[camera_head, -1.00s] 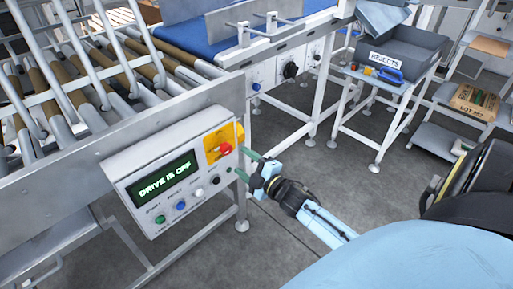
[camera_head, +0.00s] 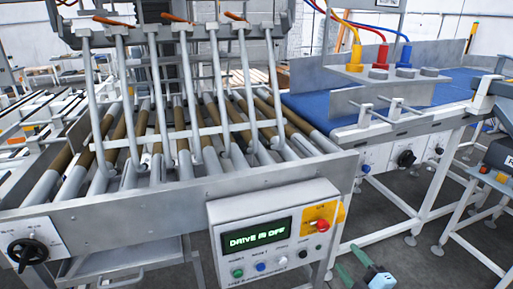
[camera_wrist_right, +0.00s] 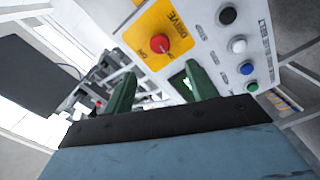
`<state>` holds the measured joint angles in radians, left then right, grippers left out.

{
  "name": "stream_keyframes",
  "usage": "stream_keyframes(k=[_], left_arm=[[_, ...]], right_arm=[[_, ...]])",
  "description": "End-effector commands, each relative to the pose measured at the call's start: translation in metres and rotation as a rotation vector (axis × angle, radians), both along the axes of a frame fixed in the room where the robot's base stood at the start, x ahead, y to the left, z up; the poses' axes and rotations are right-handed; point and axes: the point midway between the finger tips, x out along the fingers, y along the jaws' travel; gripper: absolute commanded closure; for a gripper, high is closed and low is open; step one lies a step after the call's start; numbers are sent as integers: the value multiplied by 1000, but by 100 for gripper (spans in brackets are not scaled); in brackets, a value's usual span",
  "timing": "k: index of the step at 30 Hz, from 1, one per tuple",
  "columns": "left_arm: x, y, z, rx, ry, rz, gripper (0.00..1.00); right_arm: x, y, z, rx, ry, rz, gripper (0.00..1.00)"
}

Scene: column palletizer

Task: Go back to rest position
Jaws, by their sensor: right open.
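My right gripper (camera_head: 350,263) shows at the bottom edge of the head view, just right of the control box (camera_head: 214,231). Its two green fingers are apart with nothing between them. In the right wrist view the open fingers (camera_wrist_right: 161,88) point at the control panel, with the red button (camera_wrist_right: 158,43) on its yellow plate beyond them. In the head view the red button (camera_head: 322,225) is uncovered, and the display (camera_head: 257,236) appears to read "DRIVE IS OFF". The gap between fingers and panel is hard to judge. My left gripper is not in view.
A roller conveyor (camera_head: 180,190) with upright metal bars fills the left and middle. A blue belt (camera_head: 430,92) runs behind at right, its frame legs near my gripper. Some grey floor (camera_head: 400,225) shows between the legs.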

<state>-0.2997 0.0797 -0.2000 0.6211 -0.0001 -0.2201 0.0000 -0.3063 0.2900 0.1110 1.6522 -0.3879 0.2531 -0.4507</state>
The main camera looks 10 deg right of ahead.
Motion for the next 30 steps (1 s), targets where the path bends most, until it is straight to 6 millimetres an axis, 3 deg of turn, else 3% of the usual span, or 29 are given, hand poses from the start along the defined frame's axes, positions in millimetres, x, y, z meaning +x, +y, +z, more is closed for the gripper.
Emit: stream_keyframes(k=[2, 5, 8, 11, 15, 17, 21, 24, 27, 30], left_arm=[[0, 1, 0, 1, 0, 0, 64], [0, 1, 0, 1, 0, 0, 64], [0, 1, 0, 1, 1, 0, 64], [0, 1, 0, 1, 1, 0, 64], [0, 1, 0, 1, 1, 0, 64], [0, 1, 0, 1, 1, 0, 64], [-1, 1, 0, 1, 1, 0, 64], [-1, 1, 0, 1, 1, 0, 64], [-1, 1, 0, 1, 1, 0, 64], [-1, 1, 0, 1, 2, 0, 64]], right_arm=[[-1, 0, -8, 14, 19, -6, 43], [-8, 0, -41, 72, 98, -32, 43], [-26, 3, -100, 174, 242, -83, 43], [-58, 12, -169, 294, 420, -154, 43], [-120, 30, -256, 441, 669, -268, 43], [-151, 39, -288, 495, 774, -321, 43], [-235, 64, -351, 598, 1015, -458, 43], [-294, 80, -381, 648, 1165, -557, 43], [-343, 92, -398, 676, 1281, -641, 43], [-377, 99, -406, 690, 1357, -702, 43]])
